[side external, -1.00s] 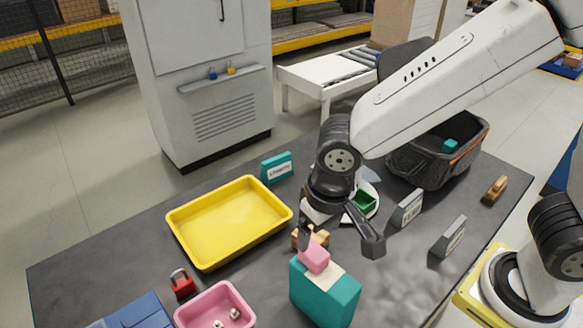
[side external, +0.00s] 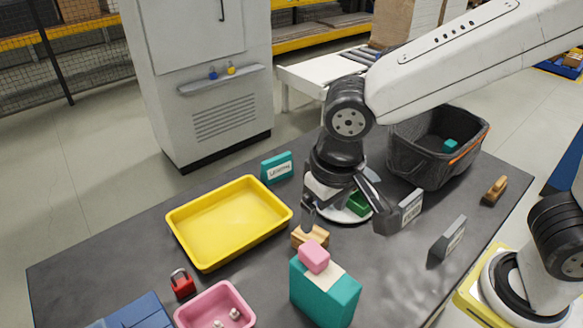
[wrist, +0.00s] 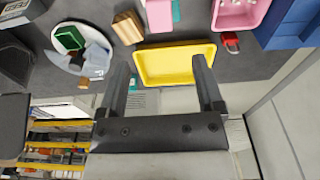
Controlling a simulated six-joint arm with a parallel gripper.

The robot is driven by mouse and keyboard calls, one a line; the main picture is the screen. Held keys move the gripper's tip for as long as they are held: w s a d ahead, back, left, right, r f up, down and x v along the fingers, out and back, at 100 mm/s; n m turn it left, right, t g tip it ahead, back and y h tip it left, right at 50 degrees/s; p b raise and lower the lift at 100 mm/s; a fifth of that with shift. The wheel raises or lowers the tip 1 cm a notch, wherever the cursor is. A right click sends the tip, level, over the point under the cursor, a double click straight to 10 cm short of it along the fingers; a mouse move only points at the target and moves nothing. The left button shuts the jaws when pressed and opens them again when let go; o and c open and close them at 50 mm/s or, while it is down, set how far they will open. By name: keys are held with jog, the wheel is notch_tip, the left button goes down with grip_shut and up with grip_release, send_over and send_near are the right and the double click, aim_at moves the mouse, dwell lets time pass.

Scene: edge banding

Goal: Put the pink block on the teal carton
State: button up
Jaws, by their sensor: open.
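The pink block (side external: 314,256) rests on top of the upright teal carton (side external: 325,298), which has a pale label patch on its top. In the wrist view the pink block (wrist: 159,15) shows at the top edge, with a strip of the teal carton (wrist: 176,10) beside it. My gripper (side external: 347,217) is open with nothing between its fingers. In the side view it is above and behind the carton, apart from the block. Its two spread fingers (wrist: 160,62) also show in the wrist view.
A wooden piece (side external: 310,237) stands just behind the carton. A yellow tray (side external: 230,257) lies to the left, with a pink bin (side external: 190,312) and red padlock (side external: 182,284) in front.

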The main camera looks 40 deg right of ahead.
jog(key=shift+d, duration=0.1)
jog(key=d+f, duration=0.4)
jog(key=d, duration=0.5)
jog(key=d+f+t, duration=0.1)
jog(key=d+f, duration=0.4)
jog(key=d, duration=0.4)
jog(key=shift+w+d, duration=0.2)
jog(key=shift+w, duration=0.1)
